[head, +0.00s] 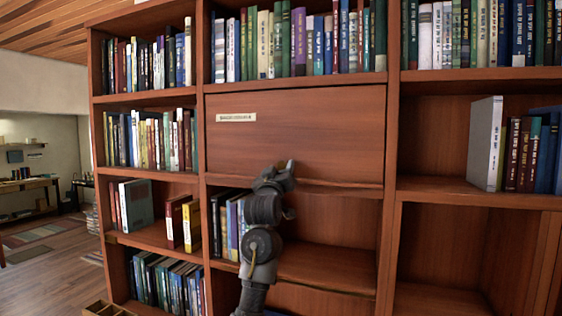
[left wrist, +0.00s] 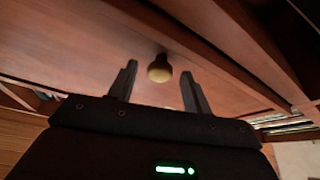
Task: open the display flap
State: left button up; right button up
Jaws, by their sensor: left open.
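The display flap (head: 300,135) is a flat reddish-brown wooden panel in the middle column of the bookcase. It stands upright and closed over its compartment, with a small pale label (head: 237,117) at its upper left. My left gripper (head: 287,170) is at the lower middle of the flap. The open fingers of my left gripper (left wrist: 158,76) lie one on each side of the knob, with gaps visible. In the head view the gripper hides the knob. My right gripper is out of view.
Books (head: 300,42) fill the shelf above the flap. Below it is a partly empty shelf with several books (head: 228,225) at its left. A grey book (head: 485,143) stands on the right shelf. Lower left, a wooden tray (head: 103,308) shows.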

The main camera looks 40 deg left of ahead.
pick_arm(q)
jog(key=shift+w+a+r, duration=0.2)
jog(key=shift+w, duration=0.2)
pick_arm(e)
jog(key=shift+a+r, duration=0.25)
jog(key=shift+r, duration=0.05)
pick_arm(q)
grip_shut()
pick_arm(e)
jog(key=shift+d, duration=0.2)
pick_arm(q)
jog(key=shift+s, duration=0.1)
